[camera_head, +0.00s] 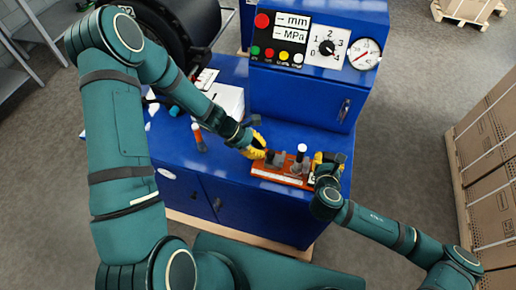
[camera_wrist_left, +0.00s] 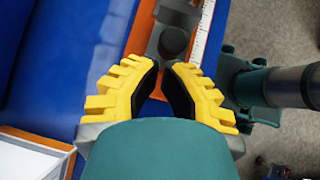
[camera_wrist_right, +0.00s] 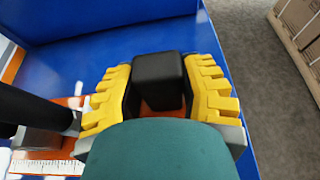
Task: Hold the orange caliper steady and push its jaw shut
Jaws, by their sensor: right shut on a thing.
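The orange caliper (camera_head: 283,177) lies on the blue bench with a white scale along its near edge. It carries a grey jaw (camera_head: 276,158) on the left and a dark upright post with a white top (camera_head: 301,149) in the middle. My left gripper (camera_head: 264,149) is at the left end, slightly open, its fingertips close to a grey jaw with a round knob (camera_wrist_left: 173,42). I cannot tell whether they touch. My right gripper (camera_wrist_right: 158,82) is shut on a black block (camera_wrist_right: 158,72) at the right end. The post's dark shaft (camera_wrist_right: 30,108) stands left of it.
A blue cabinet with a dial and gauge (camera_head: 363,54) stands behind the caliper. An orange-and-dark tool (camera_head: 198,136) and a white box (camera_head: 228,102) are on the bench at left. Boxes (camera_head: 490,145) stand on the floor at right.

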